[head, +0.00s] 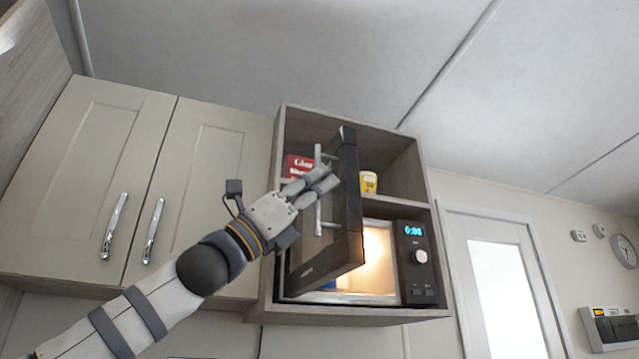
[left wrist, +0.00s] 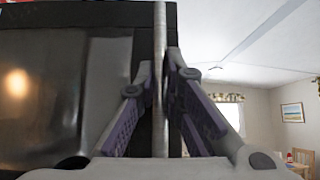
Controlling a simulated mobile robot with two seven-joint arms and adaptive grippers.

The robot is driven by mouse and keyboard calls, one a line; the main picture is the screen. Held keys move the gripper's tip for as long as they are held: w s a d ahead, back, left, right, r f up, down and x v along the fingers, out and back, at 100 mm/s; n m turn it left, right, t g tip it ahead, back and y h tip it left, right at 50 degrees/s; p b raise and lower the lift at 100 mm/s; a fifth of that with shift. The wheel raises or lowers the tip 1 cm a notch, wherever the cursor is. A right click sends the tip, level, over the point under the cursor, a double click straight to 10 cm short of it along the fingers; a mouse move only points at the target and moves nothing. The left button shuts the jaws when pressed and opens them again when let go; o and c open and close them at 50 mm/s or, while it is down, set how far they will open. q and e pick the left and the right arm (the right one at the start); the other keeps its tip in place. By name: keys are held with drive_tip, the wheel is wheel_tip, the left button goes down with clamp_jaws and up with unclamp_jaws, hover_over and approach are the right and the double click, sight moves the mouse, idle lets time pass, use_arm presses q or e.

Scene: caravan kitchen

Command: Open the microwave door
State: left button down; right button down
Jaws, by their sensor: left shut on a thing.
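The microwave (head: 414,262) sits in the lower part of an open wooden wall cabinet. Its black door (head: 347,200) stands partly open, swung out toward me, and the lit inside shows to its right. My left gripper (head: 325,181) is shut on the silver vertical door handle (head: 318,215). In the left wrist view the handle (left wrist: 160,60) runs upright between the two fingers, in front of the dark door (left wrist: 60,80). Part of the microwave's inside is hidden behind the door. My right gripper is in neither view.
A red box (head: 298,166) and a yellow container (head: 369,182) stand on the shelf above the microwave. Closed cream cupboards (head: 90,170) with silver handles are to the left, close to my arm. A white door (head: 500,280) is to the right.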

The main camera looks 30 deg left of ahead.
use_arm(q)
drive_tip(key=c, duration=1.7)
unclamp_jaws()
drive_tip(key=v, duration=1.2)
